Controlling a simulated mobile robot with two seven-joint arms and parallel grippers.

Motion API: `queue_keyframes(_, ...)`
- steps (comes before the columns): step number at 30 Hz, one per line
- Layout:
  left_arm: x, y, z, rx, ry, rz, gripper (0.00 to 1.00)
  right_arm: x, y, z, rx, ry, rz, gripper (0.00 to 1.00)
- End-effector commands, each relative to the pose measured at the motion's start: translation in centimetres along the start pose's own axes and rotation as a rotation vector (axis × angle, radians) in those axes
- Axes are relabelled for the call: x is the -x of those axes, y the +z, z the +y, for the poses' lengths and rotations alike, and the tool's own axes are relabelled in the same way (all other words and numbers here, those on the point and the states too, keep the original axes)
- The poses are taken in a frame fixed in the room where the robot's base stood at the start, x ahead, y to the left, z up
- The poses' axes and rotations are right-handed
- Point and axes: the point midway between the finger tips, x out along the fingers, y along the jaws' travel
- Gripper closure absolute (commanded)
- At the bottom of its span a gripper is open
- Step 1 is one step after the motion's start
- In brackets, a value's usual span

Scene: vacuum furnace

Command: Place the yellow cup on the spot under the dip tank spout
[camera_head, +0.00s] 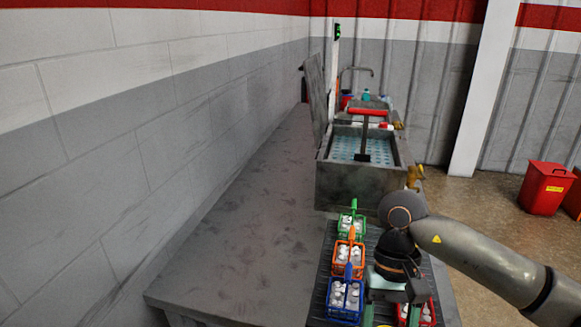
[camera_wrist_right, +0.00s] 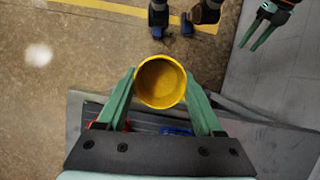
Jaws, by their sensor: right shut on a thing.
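The yellow cup (camera_wrist_right: 161,82) is held between the two green fingers of my right gripper (camera_wrist_right: 160,76), its round mouth facing the right wrist camera. In the head view my right gripper (camera_head: 392,305) is low, over the near end of the bench. The grey dip tank (camera_head: 335,188) stands farther along the bench, with its lid raised at its left. A brass spout (camera_head: 415,175) sticks out at its right side. The spot under the spout is hidden by my right arm. A second green-fingered gripper, my left (camera_wrist_right: 258,32), shows at the top right of the wrist view, fingers apart and empty.
Green (camera_head: 345,224), orange (camera_head: 336,272) and blue (camera_head: 332,300) baskets of white-topped items stand left of my right gripper; a red basket (camera_head: 427,318) is to its right. The bench's left side (camera_head: 250,225) is clear. A red bin (camera_head: 545,188) stands on the floor.

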Motion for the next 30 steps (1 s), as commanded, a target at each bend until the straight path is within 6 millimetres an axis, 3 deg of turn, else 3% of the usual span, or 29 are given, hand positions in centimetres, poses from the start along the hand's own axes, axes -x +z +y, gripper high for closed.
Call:
queue_keyframes(6, 0.0, 0.0, 0.0, 0.0, 0.0, -0.001, 0.5, -0.8, 0.7, 0.5, 0.218, 0.091, 0.001, 0.97)
queue_keyframes(14, 0.0, 0.0, 0.0, 0.0, 0.0, -0.001, 0.5, -0.6, -0.5, 4.7, 0.109, 0.044, 0.001, 0.97)
queue_keyframes(18, -0.9, 1.1, -0.1, 0.0, 0.0, 0.0, 0.5, -1.9, -1.0, 4.5, 0.113, 0.043, 0.001, 0.97)
queue_keyframes(27, -1.0, 1.2, -0.1, 0.0, 0.0, -0.002, 0.5, -1.8, -1.1, 4.6, 0.112, 0.047, 0.004, 0.97)
queue_keyframes(30, -1.0, 1.2, -0.1, 0.0, 0.0, -0.002, 0.5, -2.7, -1.2, 4.6, 0.109, 0.045, -0.001, 0.97)
